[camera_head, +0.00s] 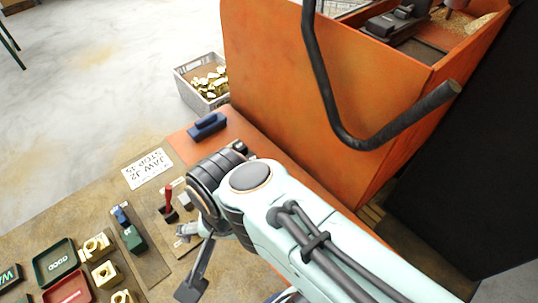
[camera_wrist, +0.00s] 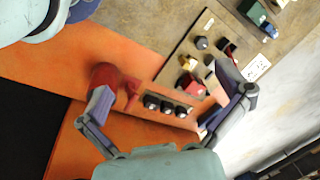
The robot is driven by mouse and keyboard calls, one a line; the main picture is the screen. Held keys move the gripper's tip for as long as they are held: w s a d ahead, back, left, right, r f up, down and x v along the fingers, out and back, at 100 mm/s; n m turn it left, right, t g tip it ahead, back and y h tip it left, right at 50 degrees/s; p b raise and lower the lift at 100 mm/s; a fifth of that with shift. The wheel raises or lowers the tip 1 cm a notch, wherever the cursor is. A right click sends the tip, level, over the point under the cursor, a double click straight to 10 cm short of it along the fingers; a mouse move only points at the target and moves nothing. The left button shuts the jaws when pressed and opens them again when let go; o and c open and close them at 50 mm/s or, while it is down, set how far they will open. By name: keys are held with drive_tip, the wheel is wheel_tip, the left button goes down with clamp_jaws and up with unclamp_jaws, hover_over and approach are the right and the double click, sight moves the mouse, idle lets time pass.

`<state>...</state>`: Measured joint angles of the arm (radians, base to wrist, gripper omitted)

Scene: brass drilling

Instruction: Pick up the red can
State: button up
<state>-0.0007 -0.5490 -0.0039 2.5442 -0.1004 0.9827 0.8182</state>
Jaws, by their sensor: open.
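The red can (camera_wrist: 106,76) shows in the wrist view on the orange surface, left of centre, partly hidden behind my left finger. A thin red part sticks out from its right side. I cannot make it out in the head view, where my arm covers that area. My gripper (camera_wrist: 157,107) is open, with its fingers spread wide. The left finger overlaps the can in the picture; I cannot tell whether they touch. The space between the fingertips holds nothing. In the head view my gripper (camera_head: 187,262) hangs over the bench near the control panel.
A control panel (camera_wrist: 180,75) with black knobs and a red switch lies right of the can. A blue block (camera_head: 207,126) sits on the orange surface. A tall orange machine housing (camera_head: 300,95) with a black bar stands behind. A grey crate (camera_head: 187,90) holds brass parts.

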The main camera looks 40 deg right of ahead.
drive_tip(key=w+d+f+m+h, duration=0.1)
drive_tip(key=w+d+f+m, duration=0.3)
drive_tip(key=m, duration=0.6)
drive_tip(key=w+d+f+m+h, duration=0.1)
drive_tip(key=w+d+m, duration=0.2)
drive_tip(key=d+m, duration=0.5)
drive_tip(key=s+d+f+m+g+y, duration=0.1)
drive_tip(key=s+d+f+m+g, duration=0.1)
drive_tip(key=s+d+f+m, duration=0.55)
drive_tip(key=shift+m, duration=0.25)
wheel_tip(320, 180, down, 6)
drive_tip(key=shift+r, duration=0.25)
drive_tip(key=c, duration=1.2)
